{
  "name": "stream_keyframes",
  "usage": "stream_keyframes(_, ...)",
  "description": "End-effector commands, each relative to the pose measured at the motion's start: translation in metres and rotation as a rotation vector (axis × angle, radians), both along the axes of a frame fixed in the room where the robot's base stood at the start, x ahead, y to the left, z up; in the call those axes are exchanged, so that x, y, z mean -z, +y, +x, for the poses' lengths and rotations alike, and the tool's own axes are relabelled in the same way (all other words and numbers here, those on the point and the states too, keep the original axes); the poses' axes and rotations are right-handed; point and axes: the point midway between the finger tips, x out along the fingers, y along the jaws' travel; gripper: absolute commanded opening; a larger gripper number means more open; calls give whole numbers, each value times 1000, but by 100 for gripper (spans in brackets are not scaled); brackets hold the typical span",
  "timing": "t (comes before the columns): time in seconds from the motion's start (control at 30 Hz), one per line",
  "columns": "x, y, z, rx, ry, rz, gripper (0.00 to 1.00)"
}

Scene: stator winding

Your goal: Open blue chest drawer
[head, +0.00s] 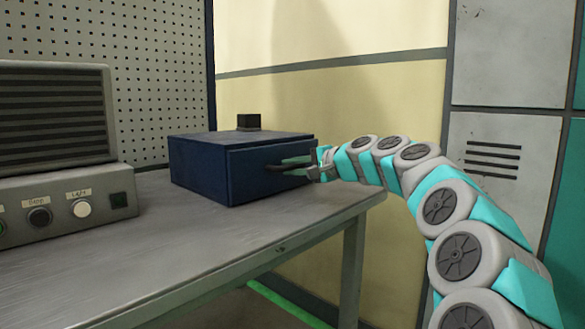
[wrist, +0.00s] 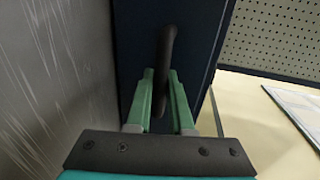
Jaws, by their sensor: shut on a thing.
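The blue chest (head: 205,170) sits on the grey table near its far right end. Its drawer front (head: 258,173) faces right toward my arm and looks flush with the chest body. A dark bar handle (head: 287,164) stands out from the drawer front. My gripper (head: 314,164) is at the handle. In the wrist view, the green fingers of my gripper (wrist: 162,95) stand on both sides of the dark handle (wrist: 165,60) and are shut on it. The blue drawer front (wrist: 200,40) fills the middle of that view.
A small black block (head: 248,121) rests on top of the chest. A grey control box (head: 60,150) with buttons stands on the table (head: 170,245) at left. A perforated panel (head: 130,60) and a yellow wall (head: 330,100) are behind. Grey lockers (head: 505,140) stand at right.

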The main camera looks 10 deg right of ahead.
Motion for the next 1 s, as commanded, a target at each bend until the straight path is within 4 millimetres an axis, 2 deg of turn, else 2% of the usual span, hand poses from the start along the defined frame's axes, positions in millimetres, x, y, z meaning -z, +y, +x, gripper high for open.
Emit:
stream_keyframes(0.27,1,-2,-2,-1,1,0,0)
stream_keyframes(0.47,2,-15,-19,0,2,3,0)
stream_keyframes(0.67,1,-41,-56,0,0,1,0)
stream_keyframes(1.0,1,-94,-127,3,-2,1,0)
